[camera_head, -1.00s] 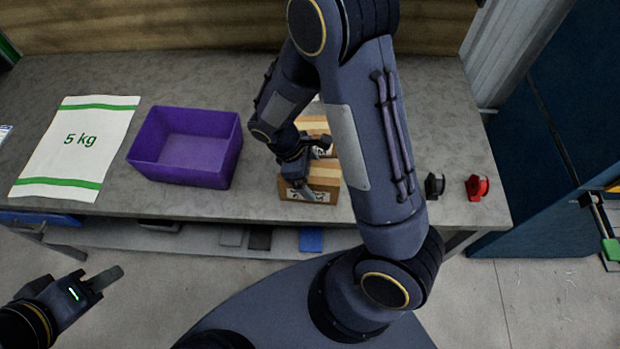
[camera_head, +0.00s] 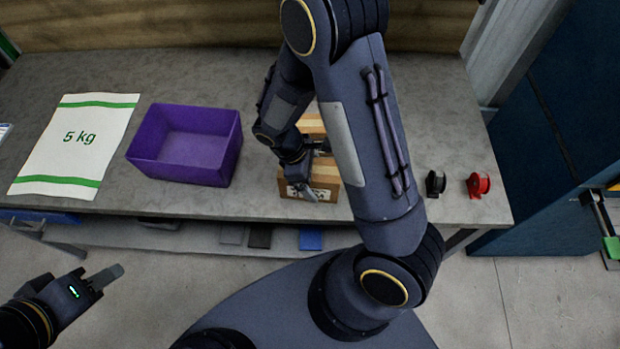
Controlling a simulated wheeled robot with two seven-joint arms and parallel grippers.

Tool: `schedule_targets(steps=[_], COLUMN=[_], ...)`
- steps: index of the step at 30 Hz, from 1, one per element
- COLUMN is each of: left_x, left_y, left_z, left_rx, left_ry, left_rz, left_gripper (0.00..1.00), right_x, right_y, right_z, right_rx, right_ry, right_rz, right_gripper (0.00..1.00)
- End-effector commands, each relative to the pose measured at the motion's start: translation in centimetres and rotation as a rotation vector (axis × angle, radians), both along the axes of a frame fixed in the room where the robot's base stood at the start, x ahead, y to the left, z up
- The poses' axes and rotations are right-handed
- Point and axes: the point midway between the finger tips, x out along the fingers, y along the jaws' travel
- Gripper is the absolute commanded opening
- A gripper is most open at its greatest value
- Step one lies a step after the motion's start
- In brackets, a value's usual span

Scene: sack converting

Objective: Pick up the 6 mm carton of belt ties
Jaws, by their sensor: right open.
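A cardboard carton (camera_head: 325,181) with a printed label on its front stands near the table's front edge, right of the purple bin. My arm hides part of it, and I cannot read a size on its label. My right gripper (camera_head: 313,172) is over the carton, its fingers pointing down to the front and top of it. It is open; whether it touches the carton I cannot tell. My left gripper (camera_head: 98,280) is at the lower left, in front of the table and away from the carton; its opening is unclear.
A purple bin (camera_head: 150,172) and a white sack marked 5 kg (camera_head: 75,150) lie left on the grey table (camera_head: 265,85). A black tape dispenser (camera_head: 435,184) and a red one (camera_head: 478,184) stand at right. A blue cabinet (camera_head: 535,150) is beyond the table's right end.

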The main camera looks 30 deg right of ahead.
Motion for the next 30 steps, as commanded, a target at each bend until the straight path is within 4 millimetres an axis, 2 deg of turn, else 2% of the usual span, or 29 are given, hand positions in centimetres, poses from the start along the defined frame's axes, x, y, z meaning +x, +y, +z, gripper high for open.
schedule_targets(steps=[5,6,18,20,30], left_x=[0.00,0.00,0.00,0.00,0.00], left_y=[0.00,0.00,0.00,0.00,0.00], left_z=[0.02,0.02,0.02,0.04,0.58], left_rx=[0.000,0.000,0.000,0.000,0.000], left_ry=[0.000,0.000,0.000,0.000,0.000], left_rz=[0.000,0.000,0.000,0.000,0.000], left_gripper=[0.36,0.36,0.36,0.36,0.36], right_x=[0.00,0.00,0.01,0.02,0.03], right_y=[0.00,0.00,0.01,0.01,0.02], right_z=[0.03,0.03,0.03,0.06,0.59], right_rx=[0.000,0.000,0.000,-0.001,0.000], right_ry=[0.000,0.000,0.000,-0.001,0.000], right_rz=[0.000,0.000,0.000,0.000,0.001], right_gripper=[0.87,0.85,0.32,0.26,0.26])
